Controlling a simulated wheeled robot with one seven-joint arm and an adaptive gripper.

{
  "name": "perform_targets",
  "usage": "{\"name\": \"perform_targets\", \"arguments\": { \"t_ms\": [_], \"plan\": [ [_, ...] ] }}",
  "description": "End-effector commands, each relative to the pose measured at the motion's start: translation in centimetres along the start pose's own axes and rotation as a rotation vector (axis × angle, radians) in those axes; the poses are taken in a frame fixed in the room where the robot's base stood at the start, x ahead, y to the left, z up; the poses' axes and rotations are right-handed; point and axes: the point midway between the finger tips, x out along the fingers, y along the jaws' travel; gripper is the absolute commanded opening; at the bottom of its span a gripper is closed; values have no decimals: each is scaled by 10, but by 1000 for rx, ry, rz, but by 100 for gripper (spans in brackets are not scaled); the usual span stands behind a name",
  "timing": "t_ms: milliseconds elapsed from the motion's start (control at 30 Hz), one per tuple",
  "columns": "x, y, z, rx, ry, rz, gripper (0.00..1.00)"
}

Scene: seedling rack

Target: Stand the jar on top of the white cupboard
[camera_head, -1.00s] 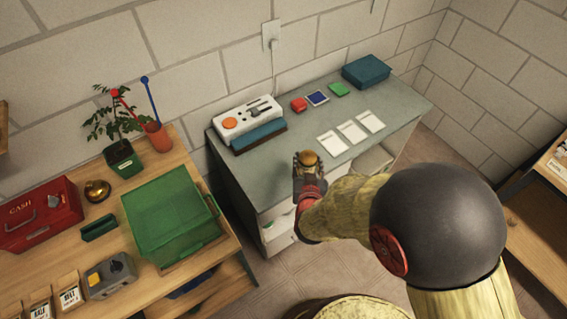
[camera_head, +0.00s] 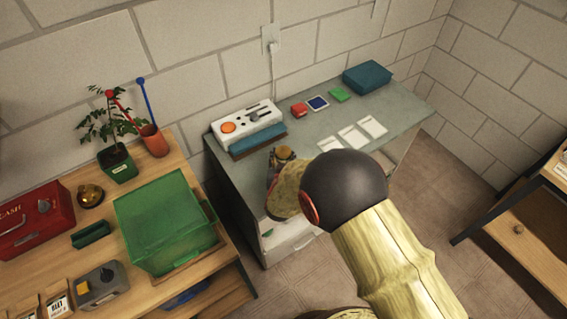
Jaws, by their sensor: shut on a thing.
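My gripper (camera_head: 280,158) is shut on a small jar with an amber-brown top (camera_head: 284,153). Only the jar's upper part shows; my gripper and arm hide the rest. The white cupboard (camera_head: 291,244) stands against the back wall, with a white front and a flat grey-green top (camera_head: 235,180). In the picture the jar and gripper lie over the front left part of this top. I cannot tell whether the jar touches it. My arm hides part of the cupboard's front.
A wooden table at left holds a green crate (camera_head: 165,225) and a potted plant (camera_head: 120,165). Grey-green top left of the gripper is bare.

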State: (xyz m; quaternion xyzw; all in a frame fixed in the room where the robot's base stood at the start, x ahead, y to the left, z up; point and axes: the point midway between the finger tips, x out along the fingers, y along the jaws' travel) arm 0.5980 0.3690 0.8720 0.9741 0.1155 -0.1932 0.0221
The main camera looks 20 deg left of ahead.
Motion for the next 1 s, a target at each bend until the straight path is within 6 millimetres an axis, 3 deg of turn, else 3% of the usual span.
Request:
{"name": "perform_targets", "arguments": {
  "t_ms": [200,567,600,900,1000],
  "plan": [
    [11,0,29,-1,-1,0,12],
    [12,1,31,0,0,0,12],
    [12,1,31,0,-1,0,41],
    [12,1,30,0,-1,0,58],
    [12,1,30,0,-1,0,58]
  ]
}}
